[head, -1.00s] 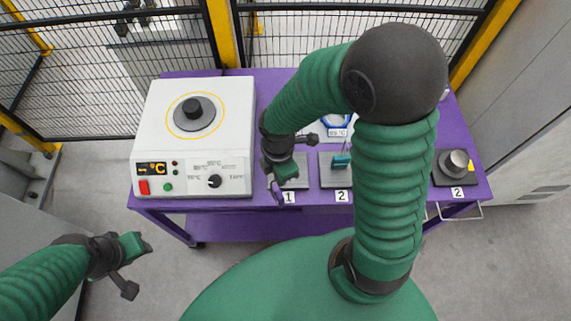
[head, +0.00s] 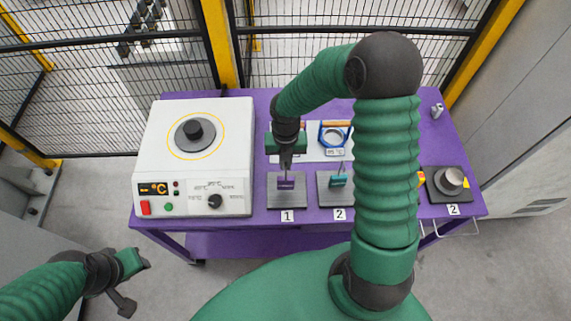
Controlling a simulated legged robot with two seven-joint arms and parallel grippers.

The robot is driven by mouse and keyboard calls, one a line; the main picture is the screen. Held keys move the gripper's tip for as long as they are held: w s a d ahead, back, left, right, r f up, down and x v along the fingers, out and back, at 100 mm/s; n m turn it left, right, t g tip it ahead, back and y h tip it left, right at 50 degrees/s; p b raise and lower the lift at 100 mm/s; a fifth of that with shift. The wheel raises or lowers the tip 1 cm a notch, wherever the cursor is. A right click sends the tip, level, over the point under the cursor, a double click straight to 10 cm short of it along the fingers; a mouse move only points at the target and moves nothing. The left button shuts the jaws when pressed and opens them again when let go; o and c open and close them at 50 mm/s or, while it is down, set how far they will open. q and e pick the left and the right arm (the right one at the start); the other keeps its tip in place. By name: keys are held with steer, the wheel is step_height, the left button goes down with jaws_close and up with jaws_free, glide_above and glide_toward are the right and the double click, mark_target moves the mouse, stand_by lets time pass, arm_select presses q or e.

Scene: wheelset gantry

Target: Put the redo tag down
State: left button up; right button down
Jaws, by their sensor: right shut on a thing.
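My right gripper (head: 286,163) points down above the grey pad (head: 275,202) labelled 1. It is shut on a small purple piece, which I take to be the redo tag (head: 286,184). The tag is at its fingertips, over the pad; I cannot tell whether it touches the pad, and no writing on it is legible. My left gripper (head: 128,276) is at the lower left, off the table, with its fingers apart and nothing between them.
A teal piece (head: 338,181) is on the grey pad (head: 335,200) labelled 2. A white heater box (head: 225,125) stands at left. A metal cylinder (head: 452,178) sits at right. My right arm hides part of the purple table (head: 262,100).

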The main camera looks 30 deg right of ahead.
steer(key=shift+w+d+f, duration=0.15)
steer(key=shift+w+d, duration=0.1)
steer(key=shift+w, duration=0.05)
step_height(320, 180, down, 3)
steer(key=shift+a+f, duration=0.1)
steer(key=shift+a, duration=0.05)
steer(key=shift+f, duration=0.15)
steer(key=c, duration=1.6)
jaws_free()
steer(key=shift+s, duration=0.1)
